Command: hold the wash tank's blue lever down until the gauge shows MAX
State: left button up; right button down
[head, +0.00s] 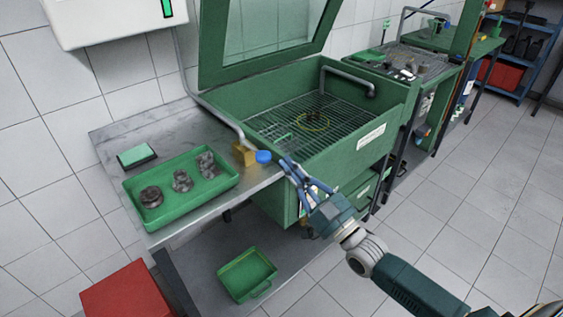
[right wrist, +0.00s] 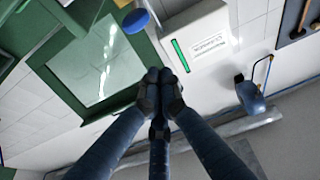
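The blue lever (head: 263,156) sticks out from a brass block (head: 243,152) at the front left corner of the green wash tank (head: 345,150). My right gripper (head: 289,166) is just right of the lever's blue end, apart from it. In the right wrist view its fingertips (right wrist: 160,80) are together with nothing between them, and the lever's blue end (right wrist: 135,20) shows above them. The white gauge box (head: 110,18) hangs on the wall with a green bar (head: 167,8). The bar also shows in the wrist view (right wrist: 180,55); its marking is too small to read. My left gripper is out of view.
A green tray (head: 220,191) with several dark parts and a small green-edged box (head: 136,155) lie on the metal side table (head: 115,133). The tank's lid (head: 265,55) is raised. A green bin (head: 246,273) sits below; a red box (head: 128,292) stands in front.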

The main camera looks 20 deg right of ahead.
aim_at(268, 155)
jog(key=p+x, duration=0.2)
jog(key=x, duration=0.7)
jog(key=f, duration=0.4)
jog(key=shift+s, duration=0.2)
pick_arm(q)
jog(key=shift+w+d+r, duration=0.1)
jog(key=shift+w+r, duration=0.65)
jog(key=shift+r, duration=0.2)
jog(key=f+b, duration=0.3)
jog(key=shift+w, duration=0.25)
pick_arm(e)
notch_tip(268, 155, down, 4)
jog(key=shift+s+r, duration=0.1)
jog(key=shift+r, duration=0.05)
dwell(4.6)
